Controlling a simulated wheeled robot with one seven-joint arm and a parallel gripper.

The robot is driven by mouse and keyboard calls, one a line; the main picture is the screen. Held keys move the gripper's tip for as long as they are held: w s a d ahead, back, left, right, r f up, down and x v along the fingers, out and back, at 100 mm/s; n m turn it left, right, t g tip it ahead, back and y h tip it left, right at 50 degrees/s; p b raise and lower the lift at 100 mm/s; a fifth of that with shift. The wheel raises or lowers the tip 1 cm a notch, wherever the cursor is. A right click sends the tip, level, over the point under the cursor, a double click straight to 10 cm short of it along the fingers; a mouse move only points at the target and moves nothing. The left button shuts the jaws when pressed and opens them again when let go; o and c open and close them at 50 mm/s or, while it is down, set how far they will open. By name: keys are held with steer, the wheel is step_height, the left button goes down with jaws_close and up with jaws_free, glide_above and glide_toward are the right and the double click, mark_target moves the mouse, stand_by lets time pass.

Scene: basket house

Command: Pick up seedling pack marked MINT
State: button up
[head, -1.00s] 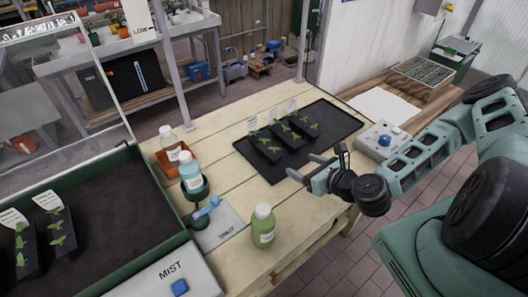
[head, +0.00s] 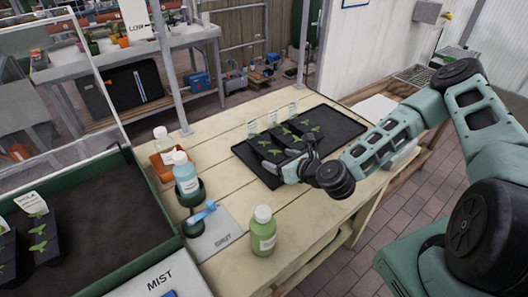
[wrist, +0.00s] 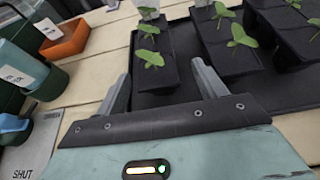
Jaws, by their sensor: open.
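Three dark seedling packs with white labels stand side by side on a black tray (head: 345,128): a left pack (head: 266,152), a middle pack (head: 287,144) and a right pack (head: 305,134). Their labels are too small to read, so I cannot tell which is MINT. My gripper (head: 284,166) is open and empty at the near end of the left pack. In the wrist view, the near end of the left pack (wrist: 154,52) lies just beyond and between my fingertips (wrist: 160,78). The middle pack (wrist: 222,42) is right of the right finger.
A green-rimmed dark bed (head: 105,205) at far left holds more labelled seedlings (head: 38,236). The tray's right part is bare.

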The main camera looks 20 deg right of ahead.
mark_target(271, 157)
steer(key=p+x, duration=0.1)
steer(key=x, duration=0.3)
steer(key=shift+w+a+f, duration=0.15)
steer(key=shift+a+f, duration=0.05)
steer(key=shift+c, duration=0.2)
steer(key=c, duration=1.1)
